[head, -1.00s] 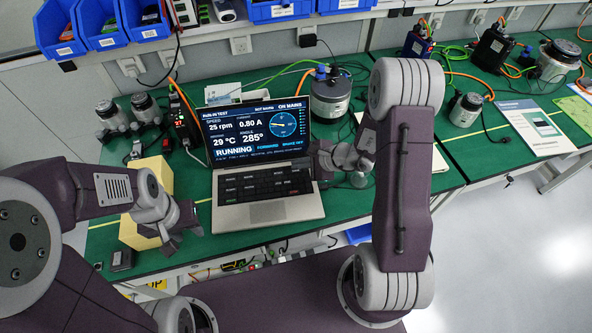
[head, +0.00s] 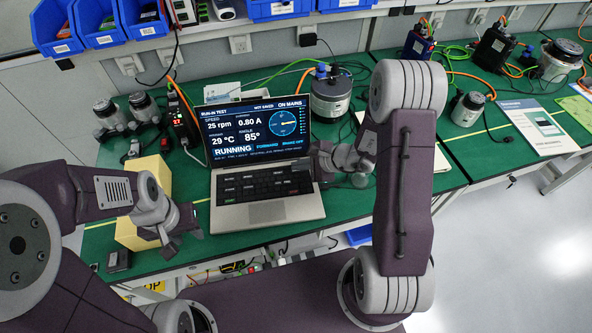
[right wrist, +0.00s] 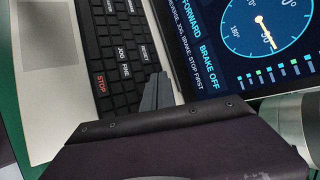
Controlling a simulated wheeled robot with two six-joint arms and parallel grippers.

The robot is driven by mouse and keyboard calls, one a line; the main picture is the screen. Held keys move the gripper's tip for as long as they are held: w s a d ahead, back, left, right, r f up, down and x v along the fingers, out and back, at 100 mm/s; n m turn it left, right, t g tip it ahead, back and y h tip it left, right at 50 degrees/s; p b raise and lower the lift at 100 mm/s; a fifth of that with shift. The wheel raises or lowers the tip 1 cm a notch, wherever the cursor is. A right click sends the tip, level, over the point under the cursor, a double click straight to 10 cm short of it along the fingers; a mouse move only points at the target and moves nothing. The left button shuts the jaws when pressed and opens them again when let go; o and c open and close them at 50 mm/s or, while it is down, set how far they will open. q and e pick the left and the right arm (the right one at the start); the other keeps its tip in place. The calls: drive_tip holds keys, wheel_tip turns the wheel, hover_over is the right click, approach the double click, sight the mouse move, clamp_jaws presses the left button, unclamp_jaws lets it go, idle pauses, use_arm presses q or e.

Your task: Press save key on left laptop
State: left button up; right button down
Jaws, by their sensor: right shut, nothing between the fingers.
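The laptop (head: 265,215) stands open on the green bench. Its screen (head: 257,130) reads RUN-IN TEST, NOT SAVED, ON MAINS, 25 rpm, 85° and RUNNING. My right gripper (head: 322,160) is shut and empty at the laptop's right side, near the hinge. In the right wrist view its dark fingertips (right wrist: 156,92) are over or beside the right end of the keyboard (right wrist: 112,45), near the RESET and FINE keys. A red-lettered STOP key (right wrist: 102,83) shows there. I cannot make out the save key. My left gripper (head: 182,226) is open and empty, left of the laptop.
A yellow block (head: 135,235) lies behind my left gripper, with a small black box (head: 118,261) in front. A grey motor unit (head: 331,95) stands right of the screen. Paper sheets (head: 440,165) lie beyond my right arm. Blue bins (head: 100,20) hang above.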

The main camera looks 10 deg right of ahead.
use_arm(q)
drive_tip(key=shift+f+b, duration=0.5)
drive_tip(key=shift+f, duration=0.05)
use_arm(e)
drive_tip(key=shift+s+f, duration=0.1)
drive_tip(key=shift+f, duration=0.25)
use_arm(q)
drive_tip(key=shift+s+f, duration=0.15)
use_arm(e)
drive_tip(key=shift+s+f, duration=0.2)
drive_tip(key=shift+f, duration=0.05)
drive_tip(key=shift+r, duration=0.1)
idle(0.3)
drive_tip(key=shift+w+r, duration=0.25)
drive_tip(key=shift+r, duration=0.35)
use_arm(q)
drive_tip(key=shift+r, duration=0.35)
use_arm(e)
drive_tip(key=shift+r, duration=0.1)
use_arm(q)
drive_tip(key=shift+r+p, duration=0.1)
drive_tip(key=shift+p, duration=0.2)
use_arm(e)
drive_tip(key=shift+r, duration=0.15)
